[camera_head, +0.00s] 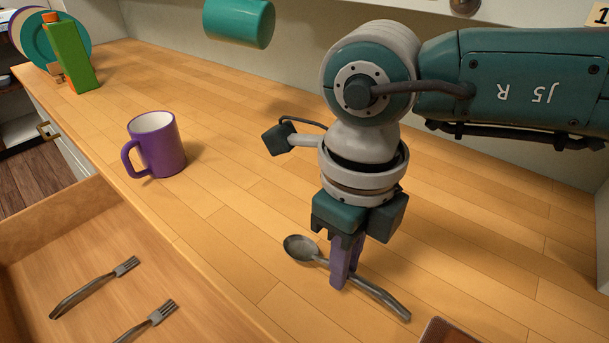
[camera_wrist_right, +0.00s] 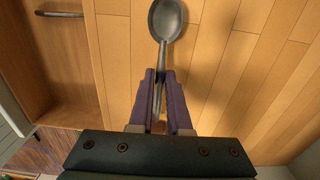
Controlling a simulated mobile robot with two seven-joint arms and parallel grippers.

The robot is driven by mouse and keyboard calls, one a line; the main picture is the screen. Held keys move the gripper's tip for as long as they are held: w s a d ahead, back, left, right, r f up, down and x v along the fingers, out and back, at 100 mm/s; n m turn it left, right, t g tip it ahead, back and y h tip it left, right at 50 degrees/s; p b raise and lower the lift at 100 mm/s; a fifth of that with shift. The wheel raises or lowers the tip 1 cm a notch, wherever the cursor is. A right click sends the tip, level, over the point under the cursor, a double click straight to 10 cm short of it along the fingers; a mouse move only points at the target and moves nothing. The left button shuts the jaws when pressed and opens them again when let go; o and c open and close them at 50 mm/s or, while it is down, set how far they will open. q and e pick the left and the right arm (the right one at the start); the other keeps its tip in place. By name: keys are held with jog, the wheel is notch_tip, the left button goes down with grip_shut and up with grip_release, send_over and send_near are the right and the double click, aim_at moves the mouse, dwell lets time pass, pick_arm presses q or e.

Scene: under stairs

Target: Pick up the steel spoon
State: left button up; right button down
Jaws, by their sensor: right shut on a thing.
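The steel spoon (camera_head: 380,296) lies over the wooden counter, its bowl toward the left and its handle toward the lower right in the head view. My right gripper (camera_head: 342,280) points down with its purple fingers shut on the spoon's handle near the bowl. In the right wrist view the spoon's bowl (camera_wrist_right: 166,20) extends beyond the fingertips, and the handle runs between the two fingers (camera_wrist_right: 160,75). Whether the spoon touches the counter or is slightly raised, I cannot tell. My left gripper is not in view.
A purple mug (camera_head: 157,146) stands on the counter (camera_head: 235,150) at the left. An open drawer (camera_head: 75,225) with forks (camera_head: 95,287) is at lower left. A green carton (camera_head: 70,55) and plates stand at the back left. A teal cup (camera_head: 240,22) is at the top. A brown edge shows bottom right.

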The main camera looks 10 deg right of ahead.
notch_tip(320, 180, up, 19)
jog(key=shift+f, duration=0.15)
jog(key=c, duration=1.4)
grip_release()
grip_shut()
